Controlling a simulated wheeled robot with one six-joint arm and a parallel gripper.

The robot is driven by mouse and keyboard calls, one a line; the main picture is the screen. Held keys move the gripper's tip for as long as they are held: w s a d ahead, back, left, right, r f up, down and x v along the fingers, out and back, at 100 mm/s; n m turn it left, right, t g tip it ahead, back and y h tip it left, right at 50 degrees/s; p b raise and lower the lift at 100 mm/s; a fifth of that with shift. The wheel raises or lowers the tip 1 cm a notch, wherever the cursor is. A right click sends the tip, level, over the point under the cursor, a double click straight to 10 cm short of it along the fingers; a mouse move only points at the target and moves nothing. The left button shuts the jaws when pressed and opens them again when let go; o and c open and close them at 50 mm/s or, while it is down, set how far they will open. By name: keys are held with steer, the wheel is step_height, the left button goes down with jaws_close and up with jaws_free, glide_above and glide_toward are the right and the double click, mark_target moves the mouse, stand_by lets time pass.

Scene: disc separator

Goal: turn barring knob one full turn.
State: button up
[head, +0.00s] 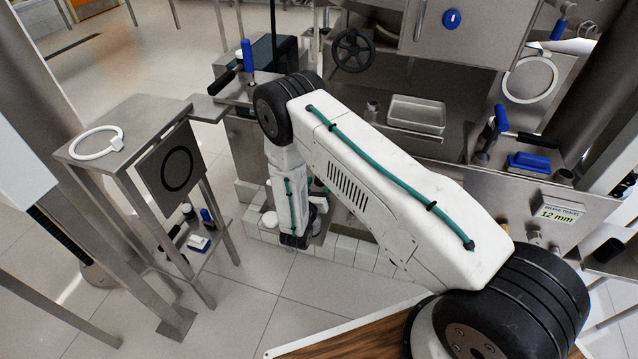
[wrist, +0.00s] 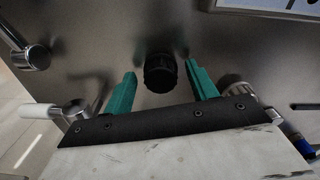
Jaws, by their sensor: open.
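A black ribbed knob (wrist: 160,73), which looks like the barring knob, sticks out from a steel panel in the wrist view. My gripper (wrist: 161,70) has its two green fingers apart, one on each side of the knob. Gaps show between the knob and both fingers, and I see no contact. I cannot tell how deep the fingertips reach along it. In the head view my white arm bends down to the front of the steel machine, and the knob cannot be made out there.
In the wrist view a chrome lever (wrist: 36,57) is at upper left, a white-handled lever (wrist: 38,111) at lower left, and a metal fitting (wrist: 240,92) by the right finger. In the head view a steel stand (head: 85,160) is left, a black handwheel (head: 353,50) behind.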

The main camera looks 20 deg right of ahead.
steer(key=shift+w+d, duration=0.25)
steer(key=shift+w, duration=0.1)
steer(key=c, duration=1)
steer(key=shift+o, duration=0.2)
steer(key=shift+m, duration=0.4)
steer(key=shift+m, duration=2.7)
steer(key=o, duration=1)
steer(key=shift+c, duration=0.2)
